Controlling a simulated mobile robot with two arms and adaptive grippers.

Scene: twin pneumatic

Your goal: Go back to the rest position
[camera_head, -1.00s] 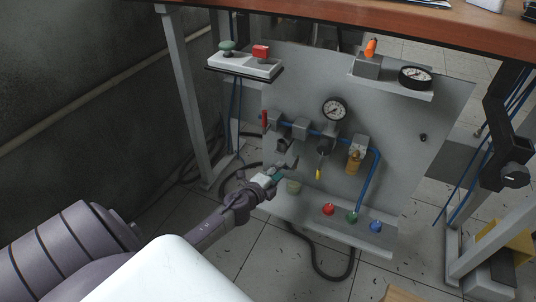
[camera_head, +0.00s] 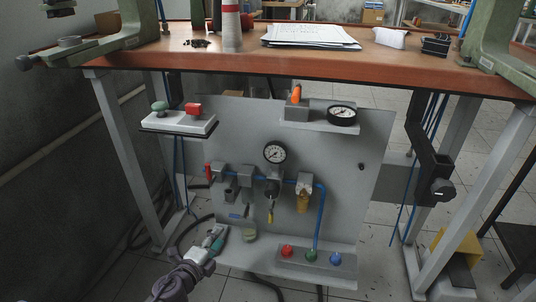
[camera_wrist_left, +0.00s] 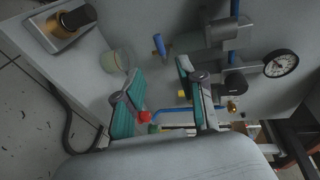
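My left gripper (camera_head: 214,240), with teal finger pads, is low in the head view, in front of the lower left of the grey panel (camera_head: 340,170). In the left wrist view, the fingers (camera_wrist_left: 160,98) stand apart with nothing between them. A pale translucent cup (camera_head: 249,234) is just right of the fingertips in the head view; it also shows in the left wrist view (camera_wrist_left: 115,60), beyond the left finger. My right gripper is not in view.
The panel carries a round gauge (camera_head: 274,153), a yellow-tipped valve (camera_head: 271,212) and red (camera_head: 287,251), green (camera_head: 311,255) and blue (camera_head: 335,258) knobs. A white button box (camera_head: 180,121) is at upper left. A wooden tabletop (camera_head: 320,72) overhangs the panel.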

